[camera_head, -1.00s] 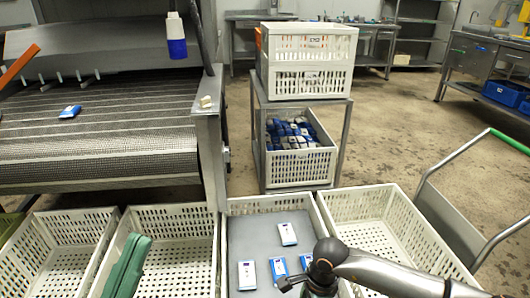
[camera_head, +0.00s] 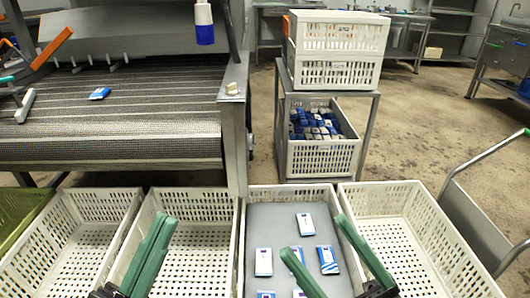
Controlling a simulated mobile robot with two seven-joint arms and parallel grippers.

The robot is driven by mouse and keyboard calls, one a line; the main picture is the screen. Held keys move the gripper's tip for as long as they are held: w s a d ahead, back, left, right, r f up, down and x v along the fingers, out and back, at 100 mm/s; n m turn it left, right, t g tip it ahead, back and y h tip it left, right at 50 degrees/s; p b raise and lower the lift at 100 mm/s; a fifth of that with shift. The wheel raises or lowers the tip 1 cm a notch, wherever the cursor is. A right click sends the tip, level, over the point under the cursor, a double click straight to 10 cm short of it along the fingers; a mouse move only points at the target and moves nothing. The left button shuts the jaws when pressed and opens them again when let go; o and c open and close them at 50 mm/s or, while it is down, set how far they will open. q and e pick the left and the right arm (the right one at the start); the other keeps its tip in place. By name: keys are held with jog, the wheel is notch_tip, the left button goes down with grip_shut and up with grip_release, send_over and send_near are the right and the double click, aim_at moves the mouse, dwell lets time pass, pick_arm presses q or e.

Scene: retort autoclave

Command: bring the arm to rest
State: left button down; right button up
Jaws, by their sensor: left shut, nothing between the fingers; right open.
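My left gripper (camera_head: 166,219) is at the lower left, over the second white crate (camera_head: 202,192). Its two green fingers are shut against each other with nothing between them. My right gripper (camera_head: 315,234) is at the lower right. Its green fingers are spread wide, with one over the grey-bottomed crate (camera_head: 265,212) and one near that crate's right wall. No object shows in its jaws. The lower parts of both grippers are cut off by the bottom edge.
Several white-and-blue packs (camera_head: 305,224) lie in the grey-bottomed crate. Empty crates stand at the left (camera_head: 75,232) and right (camera_head: 410,225). A mesh conveyor (camera_head: 120,130) carries one blue pack (camera_head: 99,94). A rack (camera_head: 371,120) holds crates behind. A trolley (camera_head: 470,225) stands right.

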jog(key=w+d+m+t+h, duration=0.1)
jog(key=d+m+t+h, duration=0.6)
jog(key=m, duration=0.4)
pick_arm(q)
jog(key=w+a+f+n+g+y+p, duration=0.3)
jog(key=w+n+y+p, duration=0.5)
jog(key=p, duration=1)
pick_arm(e)
jog(key=w+f+m+g+h, duration=0.3)
jog(key=w+m+g+h, duration=0.3)
jog(key=h, duration=0.3)
pick_arm(q)
jog(key=s+a+f+n+g+y+p, duration=0.1)
jog(key=s+f+g+y+p, duration=0.4)
jog(key=s+f+g+p, duration=0.4)
jog(key=s+f+p, duration=0.1)
jog(key=p, duration=0.6)
jog(key=shift+s+a+n+g, duration=0.2)
jog(key=shift+a+n+g, duration=0.1)
jog(key=shift+a+n, duration=0.1)
pick_arm(e)
jog(key=s+d+f+m+g+h, duration=0.3)
jog(key=s+f+g+h, duration=0.1)
jog(key=s+f+g, duration=0.3)
notch_tip(320, 180, down, 2)
jog(key=shift+s+f, duration=0.1)
jog(key=shift+s, duration=0.5)
jog(key=shift+d, duration=0.1)
